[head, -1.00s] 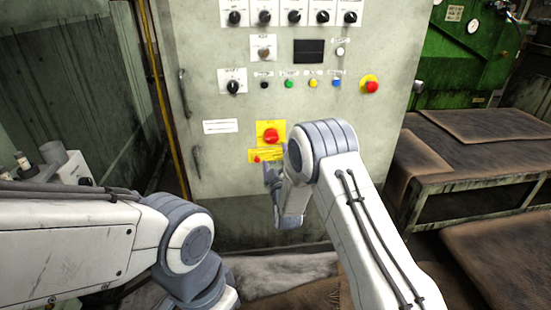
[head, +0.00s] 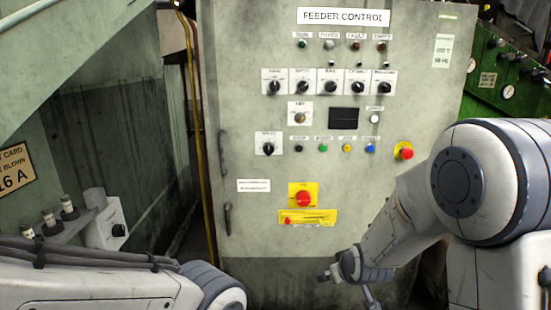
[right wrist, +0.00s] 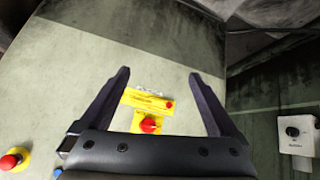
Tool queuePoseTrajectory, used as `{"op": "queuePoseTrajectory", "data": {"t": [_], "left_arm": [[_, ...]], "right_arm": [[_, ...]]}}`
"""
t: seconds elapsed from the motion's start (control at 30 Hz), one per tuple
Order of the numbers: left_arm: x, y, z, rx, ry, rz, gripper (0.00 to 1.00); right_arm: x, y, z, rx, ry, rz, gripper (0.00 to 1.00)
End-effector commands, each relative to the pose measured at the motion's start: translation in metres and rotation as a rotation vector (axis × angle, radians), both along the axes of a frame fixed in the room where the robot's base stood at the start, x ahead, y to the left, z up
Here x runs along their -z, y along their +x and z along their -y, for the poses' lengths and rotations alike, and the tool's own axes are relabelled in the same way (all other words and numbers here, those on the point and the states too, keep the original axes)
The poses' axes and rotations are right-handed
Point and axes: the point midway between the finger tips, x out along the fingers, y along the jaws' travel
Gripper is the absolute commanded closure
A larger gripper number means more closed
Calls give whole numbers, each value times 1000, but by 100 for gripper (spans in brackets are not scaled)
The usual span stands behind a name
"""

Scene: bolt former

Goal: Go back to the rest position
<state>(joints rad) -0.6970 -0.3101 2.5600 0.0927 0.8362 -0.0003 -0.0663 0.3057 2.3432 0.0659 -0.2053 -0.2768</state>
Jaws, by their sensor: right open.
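My right arm reaches in from the right in the head view, its gripper (head: 346,288) low in front of the feeder control cabinet (head: 270,225). In the right wrist view my right gripper (right wrist: 158,76) is open and empty, its two dark fingers apart. Between them shows the cabinet face with a red mushroom button (right wrist: 148,124) on a yellow plate and a yellow label strip (right wrist: 146,100). The same red button (head: 303,198) shows in the head view, clear of the gripper. My left arm is at the lower left; its gripper is out of view.
The cabinet carries several knobs, lamps and another red button (head: 403,151) on its right. A grey box with a dark knob (head: 118,230) stands at the left. A green machine (head: 500,85) is at the back right.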

Motion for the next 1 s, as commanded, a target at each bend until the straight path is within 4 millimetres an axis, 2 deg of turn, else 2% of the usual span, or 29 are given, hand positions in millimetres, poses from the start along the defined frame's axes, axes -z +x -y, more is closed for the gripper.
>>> {"op": "queuePoseTrajectory", "data": {"t": [0.03,0.2,0.47,0.6,0.77,1.0], "left_arm": [[0,0,0,0,0,0,50],[0,0,0,0,0,0,50],[0,0,0,0,0,0,50],[0,0,0,0,0,0,50],[0,0,0,0,0,0,50],[0,0,0,0,0,0,50]], "right_arm": [[-1,-21,5,30,19,-59,5],[3,-87,16,124,64,-249,5],[4,-172,28,257,93,-470,5],[-6,-183,-5,150,73,-498,5],[-16,-202,-37,37,47,-533,5],[-33,-243,-79,-148,0,-590,5]]}}
